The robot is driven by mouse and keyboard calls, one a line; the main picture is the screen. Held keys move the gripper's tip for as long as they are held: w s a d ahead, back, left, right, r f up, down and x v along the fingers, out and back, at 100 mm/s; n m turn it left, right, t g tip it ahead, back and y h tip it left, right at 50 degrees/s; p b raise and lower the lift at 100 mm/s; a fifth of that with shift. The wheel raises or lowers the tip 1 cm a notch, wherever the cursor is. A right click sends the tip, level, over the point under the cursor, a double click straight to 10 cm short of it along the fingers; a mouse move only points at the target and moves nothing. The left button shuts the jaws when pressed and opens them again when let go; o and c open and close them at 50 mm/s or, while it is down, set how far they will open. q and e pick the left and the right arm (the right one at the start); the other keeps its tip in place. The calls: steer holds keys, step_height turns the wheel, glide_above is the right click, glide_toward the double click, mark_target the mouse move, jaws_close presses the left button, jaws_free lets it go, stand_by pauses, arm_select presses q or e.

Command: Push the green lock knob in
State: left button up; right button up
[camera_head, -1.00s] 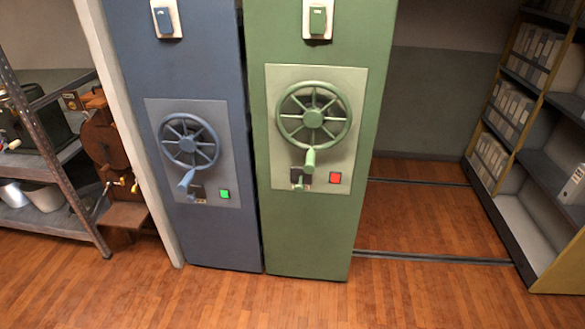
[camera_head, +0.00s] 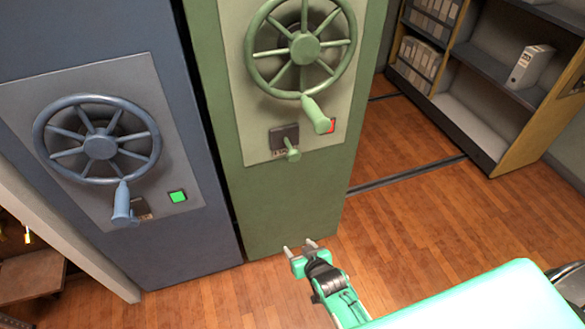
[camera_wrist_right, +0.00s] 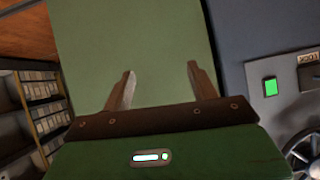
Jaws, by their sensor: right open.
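The green lock knob (camera_head: 292,153) sticks out from a dark plate (camera_head: 284,136) on the green cabinet's light panel, below the green handwheel (camera_head: 305,48). A red indicator (camera_head: 331,125) lies to its right, partly hidden by the wheel's crank handle (camera_head: 317,114). My right gripper (camera_head: 300,246) is low in front of the green cabinet (camera_head: 270,205), below the knob and apart from it. Its fingers are spread and empty. In the right wrist view the open fingers (camera_wrist_right: 162,85) face a plain green cabinet surface (camera_wrist_right: 150,50); the knob is not visible there. My left gripper is not in view.
The blue cabinet (camera_head: 200,240) stands at the left with a blue wheel (camera_head: 98,145) and a lit green indicator (camera_head: 177,196). Floor rails (camera_head: 410,174) and shelving with binders (camera_head: 495,70) are at the right. Wooden floor (camera_head: 410,235) is open between.

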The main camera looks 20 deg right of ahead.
steer(key=w+d+r+m+t+b, duration=0.1)
steer(key=w+r+t+b, duration=0.1)
steer(key=r, duration=0.5)
steer(key=w+d+r+t+b, duration=0.1)
steer(key=w+r+t+b, duration=0.15)
steer(key=r, duration=0.35)
steer(key=m+t+h+b, duration=0.1)
steer(key=t+b, duration=0.1)
steer(key=b, duration=0.1)
glide_toward(290, 146)
steer(key=w, duration=0.5)
steer(key=shift+a+f+b, duration=0.1)
steer(key=shift+f+b, duration=0.2)
steer(key=shift+b, duration=0.05)
steer(key=shift+w, duration=0.85)
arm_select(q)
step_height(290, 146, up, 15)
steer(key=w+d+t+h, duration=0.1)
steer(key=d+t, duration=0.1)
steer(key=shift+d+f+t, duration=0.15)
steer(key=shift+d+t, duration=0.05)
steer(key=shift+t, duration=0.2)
